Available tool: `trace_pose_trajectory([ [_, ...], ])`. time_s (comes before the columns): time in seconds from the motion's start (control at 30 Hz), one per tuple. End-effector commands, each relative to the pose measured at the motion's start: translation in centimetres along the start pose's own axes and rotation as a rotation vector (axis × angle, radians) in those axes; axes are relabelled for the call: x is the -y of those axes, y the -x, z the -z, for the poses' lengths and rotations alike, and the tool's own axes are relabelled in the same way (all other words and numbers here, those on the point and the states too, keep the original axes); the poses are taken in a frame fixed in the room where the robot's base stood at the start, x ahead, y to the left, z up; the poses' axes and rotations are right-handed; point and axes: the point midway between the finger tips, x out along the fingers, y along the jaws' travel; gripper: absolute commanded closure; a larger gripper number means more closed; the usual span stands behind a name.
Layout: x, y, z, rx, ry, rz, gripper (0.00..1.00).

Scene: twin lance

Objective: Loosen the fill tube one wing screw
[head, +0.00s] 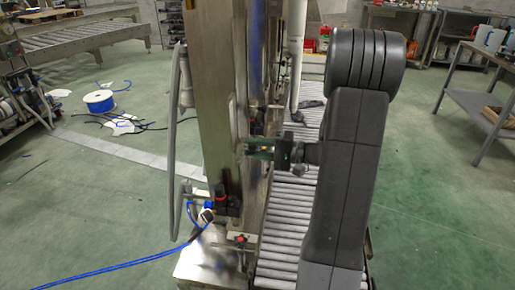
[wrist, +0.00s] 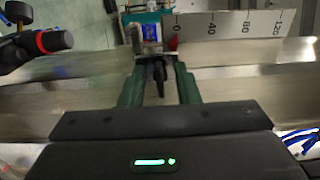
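My gripper (head: 258,150) reaches left to the steel column in the head view. In the wrist view its two green fingers (wrist: 157,62) stand apart, with a gap on each side of a small dark part (wrist: 158,76) between them. This dark part may be the wing screw, but its shape is blurred. Just beyond the fingertips is a teal block with a blue label (wrist: 152,32), next to a white scale plate (wrist: 235,24) marked 0, 40, 80 and 120. I cannot make out the fill tube for certain, and the screw is too small to tell in the head view.
The steel column (head: 217,90) stands close left of my gripper. A roller conveyor (head: 285,225) runs beneath my arm. A black fitting with a red ring (wrist: 40,42) and a brass part sits at the wrist view's upper left. Blue hose (head: 120,265) lies on the floor.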

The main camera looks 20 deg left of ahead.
Motion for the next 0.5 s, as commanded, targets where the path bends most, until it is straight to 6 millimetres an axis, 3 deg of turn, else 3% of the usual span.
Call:
trace_pose_trajectory([
  [0.07,0.01,-0.06,-0.01,0.000,0.000,0.001,0.75],
  [0.2,0.01,-0.07,-0.01,0.001,0.000,0.001,1.00],
  [0.5,-0.36,-0.08,-0.01,0.001,0.042,0.001,1.00],
])
